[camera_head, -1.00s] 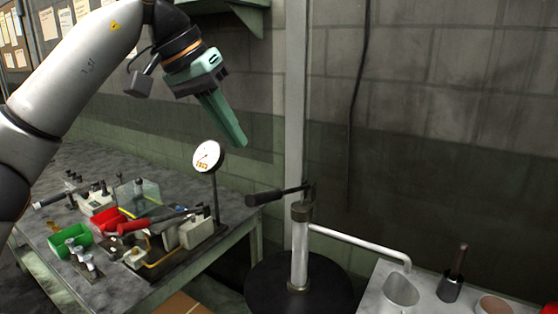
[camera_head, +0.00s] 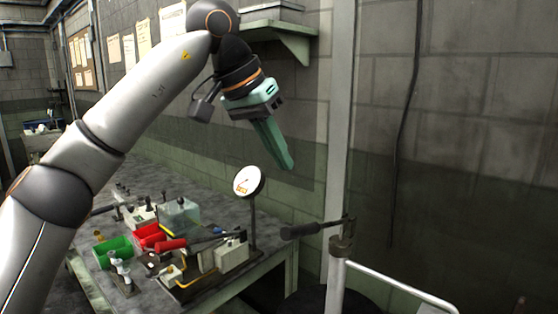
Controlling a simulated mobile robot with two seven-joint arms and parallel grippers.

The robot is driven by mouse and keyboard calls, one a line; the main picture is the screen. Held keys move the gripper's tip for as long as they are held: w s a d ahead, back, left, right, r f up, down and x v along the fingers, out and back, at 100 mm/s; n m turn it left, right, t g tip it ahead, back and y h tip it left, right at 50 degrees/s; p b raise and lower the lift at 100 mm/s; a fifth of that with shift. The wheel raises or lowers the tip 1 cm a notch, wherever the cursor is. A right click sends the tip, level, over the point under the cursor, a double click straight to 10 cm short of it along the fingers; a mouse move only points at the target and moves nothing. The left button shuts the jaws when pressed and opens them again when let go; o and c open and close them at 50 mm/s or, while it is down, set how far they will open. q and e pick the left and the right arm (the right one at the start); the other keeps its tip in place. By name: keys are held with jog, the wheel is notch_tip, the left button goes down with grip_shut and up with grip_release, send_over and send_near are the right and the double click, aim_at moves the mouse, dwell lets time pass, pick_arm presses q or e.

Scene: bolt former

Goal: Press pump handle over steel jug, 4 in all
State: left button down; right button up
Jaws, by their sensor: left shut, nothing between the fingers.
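The pump stands at the lower right of the head view, with its thin metal column and a dark pump handle (camera_head: 301,230) pointing left. Its pale spout pipe (camera_head: 400,287) runs off to the lower right. The steel jug is out of view. My left gripper (camera_head: 284,164) is green, shut and empty. It hangs in the air above and a little left of the pump handle in the picture, clear of it, fingers pointing down. My right gripper is not in view.
A workbench at the left holds a round dial gauge (camera_head: 249,181), a green bin (camera_head: 113,251), a red bin (camera_head: 149,235) and several small fixtures. A grey post (camera_head: 341,110) rises behind the pump. A green wall shelf (camera_head: 280,28) is above the gripper.

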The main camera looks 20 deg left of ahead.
pick_arm(q)
jog(key=x, duration=0.3)
jog(key=s+x, duration=0.1)
jog(key=x, duration=0.2)
jog(key=f+b+x, duration=0.1)
jog(key=x, duration=0.2)
jog(key=shift+s+a+r, duration=0.1)
jog(key=shift+s+a, duration=0.15)
jog(key=shift+s, duration=0.1)
jog(key=shift+s+d+f, duration=0.1)
jog(key=shift+s+f, duration=0.15)
jog(key=shift+f, duration=0.35)
